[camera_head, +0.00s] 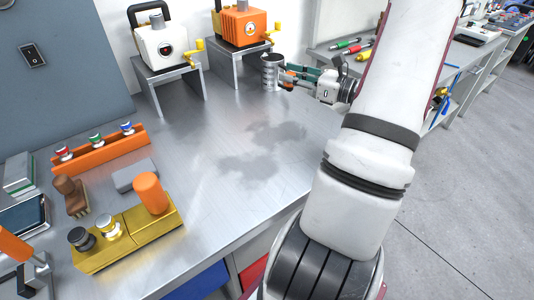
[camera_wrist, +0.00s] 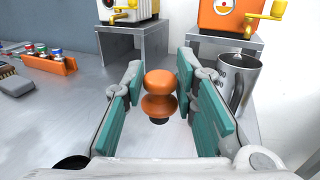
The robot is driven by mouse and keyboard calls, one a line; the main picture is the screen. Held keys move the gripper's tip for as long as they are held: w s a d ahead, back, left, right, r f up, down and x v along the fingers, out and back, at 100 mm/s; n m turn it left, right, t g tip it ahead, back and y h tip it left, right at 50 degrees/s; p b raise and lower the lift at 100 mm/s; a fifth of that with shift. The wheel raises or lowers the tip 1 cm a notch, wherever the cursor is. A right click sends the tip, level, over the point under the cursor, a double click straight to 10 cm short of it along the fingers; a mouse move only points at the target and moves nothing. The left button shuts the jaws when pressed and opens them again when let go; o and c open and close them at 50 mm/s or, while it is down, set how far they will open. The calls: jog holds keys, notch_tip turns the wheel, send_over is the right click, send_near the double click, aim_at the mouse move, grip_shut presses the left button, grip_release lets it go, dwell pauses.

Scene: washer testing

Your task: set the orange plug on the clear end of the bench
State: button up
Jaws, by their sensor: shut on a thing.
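The orange plug (camera_wrist: 158,96) has a rounded top, a narrow waist and a wider lower part, with a dark patch beneath it. My gripper (camera_wrist: 157,92) is shut on it, its teal pads on either side. In the head view my gripper (camera_head: 290,78) reaches over the far right end of the bench (camera_head: 225,112), and a bit of the plug's orange (camera_head: 289,73) shows between the fingers. I cannot tell whether the plug's bottom touches the bench.
A metal mug (camera_wrist: 236,80) stands close to the right of my fingers. A white machine (camera_head: 163,45) and an orange machine (camera_head: 240,25) sit on metal stands behind. An orange rack (camera_head: 100,155) and a yellow block (camera_head: 128,240) are at left. The bench middle is bare.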

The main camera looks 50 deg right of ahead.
jog(key=s+f+b, duration=0.1)
jog(key=s+b, duration=0.1)
jog(key=s, duration=0.1)
jog(key=s+d+f+m+h+b, duration=0.1)
jog(key=s+f+b, duration=0.1)
jog(key=s, duration=0.2)
jog(key=s+f+h+b, duration=0.1)
jog(key=s+b, duration=0.2)
jog(key=s, duration=0.1)
jog(key=shift+s+d+f, duration=0.15)
jog(key=shift+d+f, duration=0.1)
jog(key=shift+f, duration=0.1)
jog(key=b, duration=0.3)
send_over(285, 110)
jog(key=shift+s+f, duration=0.15)
jog(key=shift+f, duration=0.55)
jog(key=shift+w+f+b, duration=0.2)
jog(key=shift+f+b, duration=0.45)
jog(key=shift+f, duration=1.1)
jog(key=shift+f, duration=0.2)
jog(key=o, duration=1)
